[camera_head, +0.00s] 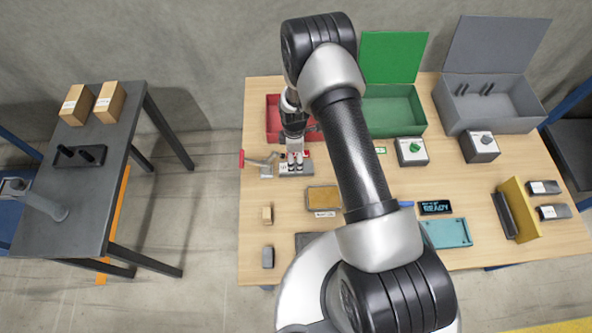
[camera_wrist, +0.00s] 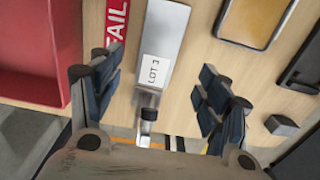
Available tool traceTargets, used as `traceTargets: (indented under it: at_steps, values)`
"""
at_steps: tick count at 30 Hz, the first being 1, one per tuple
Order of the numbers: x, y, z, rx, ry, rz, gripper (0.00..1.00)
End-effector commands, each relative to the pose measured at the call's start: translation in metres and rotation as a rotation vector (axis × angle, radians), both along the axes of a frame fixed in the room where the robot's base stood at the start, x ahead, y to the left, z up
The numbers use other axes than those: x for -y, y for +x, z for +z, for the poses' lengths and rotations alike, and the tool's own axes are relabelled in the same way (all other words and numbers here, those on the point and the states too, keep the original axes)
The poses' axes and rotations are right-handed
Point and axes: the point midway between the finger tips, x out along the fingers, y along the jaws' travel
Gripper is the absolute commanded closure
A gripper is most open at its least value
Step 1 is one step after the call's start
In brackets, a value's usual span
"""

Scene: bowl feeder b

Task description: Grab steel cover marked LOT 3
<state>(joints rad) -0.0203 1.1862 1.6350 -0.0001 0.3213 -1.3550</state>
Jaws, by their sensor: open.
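In the wrist view, a pale grey metal piece with a white label reading LOT 3 (camera_wrist: 165,30) lies between the fingers of my gripper (camera_wrist: 158,98), which is open. Both dark fingers stand apart from it, one on each side. A metal fitting with a black tip (camera_wrist: 148,115) is at its near end. In the head view my gripper (camera_head: 294,160) points down over the left part of the wooden table, above a grey piece (camera_head: 297,168) that the fingers partly hide.
A red bin (camera_head: 273,122) stands just behind the gripper; a red-handled clamp (camera_head: 258,162) is at its left. A red FAIL label (camera_wrist: 116,20) lies beside the LOT 3 piece. A tan tray (camera_head: 323,197) is in front. Green (camera_head: 398,118) and grey (camera_head: 497,113) open boxes stand further right.

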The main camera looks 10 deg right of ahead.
Motion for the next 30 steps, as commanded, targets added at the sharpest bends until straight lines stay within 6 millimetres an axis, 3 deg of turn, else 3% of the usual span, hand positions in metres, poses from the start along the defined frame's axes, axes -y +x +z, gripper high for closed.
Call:
traceTargets:
  at_steps: [3, 11, 19, 27, 30]
  values:
    - [0.0, 0.0, -0.018, 0.001, 0.0, -0.001, 0.3]
    - [0.001, 0.001, -0.031, 0.001, 0.0, -0.001, 0.3]
    - [0.006, 0.001, -0.072, -0.001, 0.0, -0.001, 0.3]
    - [0.006, 0.002, -0.076, 0.001, 0.0, -0.001, 0.3]
    - [0.006, 0.002, -0.076, 0.001, 0.0, -0.001, 0.35]
